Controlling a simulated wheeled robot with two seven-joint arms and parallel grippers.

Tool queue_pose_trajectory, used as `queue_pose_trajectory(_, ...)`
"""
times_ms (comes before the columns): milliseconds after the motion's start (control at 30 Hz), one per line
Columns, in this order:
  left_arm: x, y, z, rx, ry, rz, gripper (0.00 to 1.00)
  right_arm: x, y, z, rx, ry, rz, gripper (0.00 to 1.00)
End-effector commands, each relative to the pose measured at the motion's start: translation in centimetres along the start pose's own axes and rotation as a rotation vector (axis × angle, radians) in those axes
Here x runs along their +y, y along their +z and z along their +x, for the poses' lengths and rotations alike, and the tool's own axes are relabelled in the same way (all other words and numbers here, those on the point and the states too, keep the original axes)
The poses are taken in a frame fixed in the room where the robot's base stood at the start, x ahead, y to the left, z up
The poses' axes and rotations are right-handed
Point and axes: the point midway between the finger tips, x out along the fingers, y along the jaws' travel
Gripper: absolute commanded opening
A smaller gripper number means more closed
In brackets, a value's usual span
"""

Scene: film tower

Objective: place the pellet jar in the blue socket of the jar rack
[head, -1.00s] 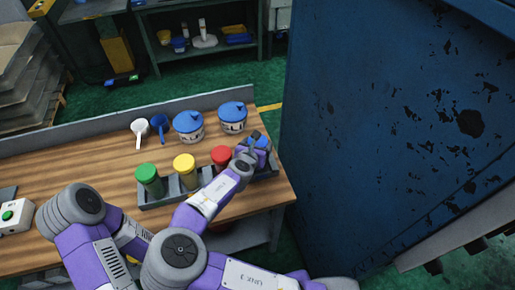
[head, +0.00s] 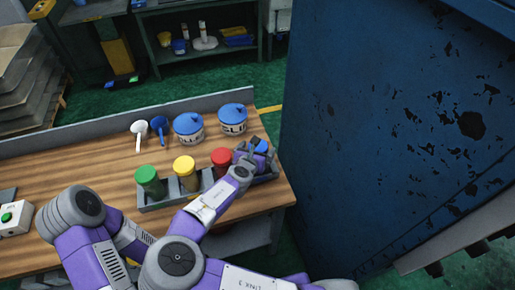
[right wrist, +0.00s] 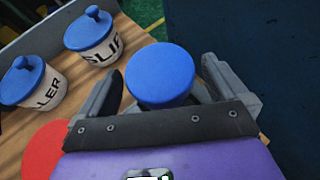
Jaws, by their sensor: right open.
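A blue-lidded jar (head: 262,147), which I take for the pellet jar, is at the right end of the grey jar rack (head: 158,205), in line with the other jars. Its lid (right wrist: 160,76) shows between the fingers in the right wrist view; its body and the socket under it are hidden. My right gripper (head: 250,150) is open with its fingers on either side of the blue lid, and gaps show beside the lid in the right wrist view (right wrist: 163,90). My left gripper is not in view.
Green-lidded (head: 149,180), yellow-lidded (head: 186,172) and red-lidded (head: 221,157) jars stand in the rack. Two blue-lidded tubs (head: 188,128) (head: 233,119) and two scoops (head: 138,132) (head: 159,128) are behind. A tall blue cabinet (head: 380,140) stands close on the right.

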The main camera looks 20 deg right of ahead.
Motion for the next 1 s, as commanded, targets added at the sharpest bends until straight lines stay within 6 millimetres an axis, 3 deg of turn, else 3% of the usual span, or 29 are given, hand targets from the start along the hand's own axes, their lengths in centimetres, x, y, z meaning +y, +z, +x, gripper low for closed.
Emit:
queue_pose_trajectory(200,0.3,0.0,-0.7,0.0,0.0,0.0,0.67,0.1,0.1,-3.9,-0.001,0.004,-0.001,1.0)
queue_pose_trajectory(400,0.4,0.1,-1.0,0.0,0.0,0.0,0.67,0.0,0.1,-6.1,0.0,0.001,0.0,1.0)
queue_pose_trajectory(1000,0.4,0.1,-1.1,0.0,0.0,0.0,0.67,0.0,0.0,-6.5,0.0,0.0,0.001,1.0)
